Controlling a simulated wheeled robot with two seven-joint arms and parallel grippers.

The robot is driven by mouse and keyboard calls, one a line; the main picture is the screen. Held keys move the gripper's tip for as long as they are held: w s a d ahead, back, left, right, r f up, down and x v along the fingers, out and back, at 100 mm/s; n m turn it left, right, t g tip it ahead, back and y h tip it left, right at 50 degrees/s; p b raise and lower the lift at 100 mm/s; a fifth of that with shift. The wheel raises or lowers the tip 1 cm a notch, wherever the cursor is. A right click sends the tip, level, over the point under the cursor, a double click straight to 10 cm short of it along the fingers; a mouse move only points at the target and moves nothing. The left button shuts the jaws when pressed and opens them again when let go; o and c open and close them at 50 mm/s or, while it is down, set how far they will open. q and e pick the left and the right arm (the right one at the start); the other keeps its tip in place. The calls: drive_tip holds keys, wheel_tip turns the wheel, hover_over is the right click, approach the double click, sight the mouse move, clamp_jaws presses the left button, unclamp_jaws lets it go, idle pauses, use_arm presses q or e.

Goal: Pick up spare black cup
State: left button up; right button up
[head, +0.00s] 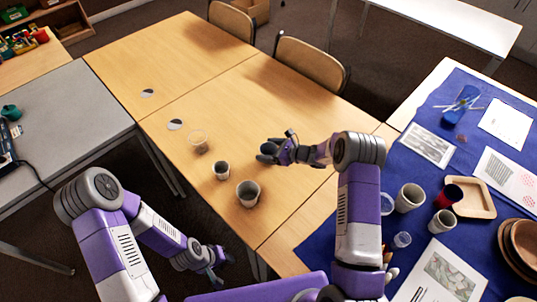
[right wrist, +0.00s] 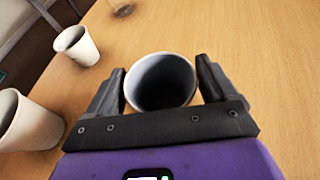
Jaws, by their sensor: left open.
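A dark cup (head: 268,147) is at my right gripper (head: 273,154) over the wooden table, partly hidden by the fingers. In the right wrist view the cup (right wrist: 160,85) shows its grey-blue rim and dark inside, mouth towards the camera. It is between the two fingers of my right gripper (right wrist: 160,88), very close to both. I cannot tell whether they press on it, nor whether it is lifted. My left gripper (head: 215,262) is open and empty, low beside the table's front edge.
On the table (head: 175,75) stand a pale cup (head: 221,174), a larger pale cup (head: 248,198) and a clear cup (head: 198,144), left of my right gripper. A blue cloth (head: 413,170) at right holds several cups, a wooden tray (head: 489,206) and bowls (head: 520,245). Chairs stand behind the table.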

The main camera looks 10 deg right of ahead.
drive_tip(key=c, duration=0.8)
